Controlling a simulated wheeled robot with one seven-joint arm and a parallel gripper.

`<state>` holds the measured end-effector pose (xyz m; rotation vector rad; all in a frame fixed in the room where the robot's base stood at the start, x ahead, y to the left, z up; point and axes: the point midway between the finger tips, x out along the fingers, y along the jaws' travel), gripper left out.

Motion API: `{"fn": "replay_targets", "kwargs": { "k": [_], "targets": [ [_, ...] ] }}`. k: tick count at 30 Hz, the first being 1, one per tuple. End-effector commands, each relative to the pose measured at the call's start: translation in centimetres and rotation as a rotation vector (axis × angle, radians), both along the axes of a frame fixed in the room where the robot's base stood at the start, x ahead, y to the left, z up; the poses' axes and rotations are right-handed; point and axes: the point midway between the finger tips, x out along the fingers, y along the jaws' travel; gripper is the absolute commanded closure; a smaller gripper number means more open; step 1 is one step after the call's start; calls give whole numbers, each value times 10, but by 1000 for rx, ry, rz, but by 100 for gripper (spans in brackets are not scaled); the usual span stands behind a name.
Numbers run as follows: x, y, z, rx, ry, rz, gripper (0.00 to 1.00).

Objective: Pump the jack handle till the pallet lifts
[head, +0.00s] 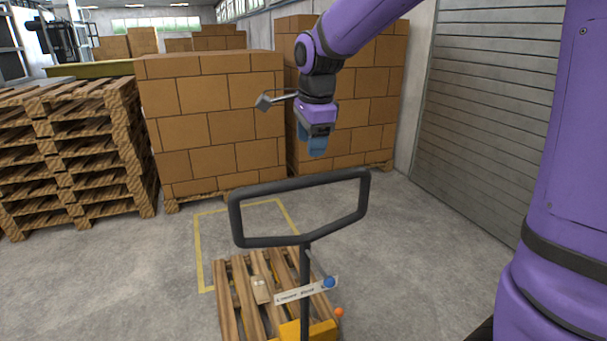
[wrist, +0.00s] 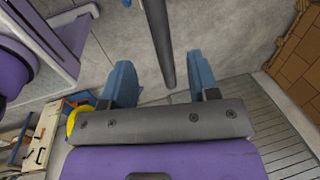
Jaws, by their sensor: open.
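The jack handle (head: 300,182) is a dark grey closed loop on an upright shaft, in the lower middle of the head view. The shaft runs down to the yellow jack body (head: 318,330), cut by the frame edge. A wooden pallet (head: 227,300) lies low at floor level behind the shaft. My gripper (head: 315,150) points down with blue fingers, just above the loop's top bar in the picture. In the wrist view my gripper (wrist: 160,62) is open, and a dark bar (wrist: 158,40) shows between its fingers. I cannot tell its depth. No contact shows.
A white label (head: 300,293), a blue knob (head: 330,282) and an orange knob (head: 339,312) are by the shaft. Carton stacks (head: 215,120) and stacked pallets (head: 70,150) stand behind. A shutter (head: 490,110) is at right. Yellow lines (head: 198,250) mark open floor.

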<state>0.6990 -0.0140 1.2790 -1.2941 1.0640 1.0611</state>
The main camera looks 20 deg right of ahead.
Motion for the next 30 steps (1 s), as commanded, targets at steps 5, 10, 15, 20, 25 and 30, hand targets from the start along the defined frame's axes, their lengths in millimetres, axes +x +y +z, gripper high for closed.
{"fn": "replay_targets", "kwargs": {
  "k": [5,10,15,20,25,30],
  "targets": [
    [3,0,-23,-1,5,1,45],
    [9,0,-54,-1,6,2,45],
    [14,0,-80,0,4,2,45],
    [18,0,-95,0,2,2,45],
    [19,0,-101,0,1,2,45],
    [19,0,-102,0,0,2,45]
  ]
}}
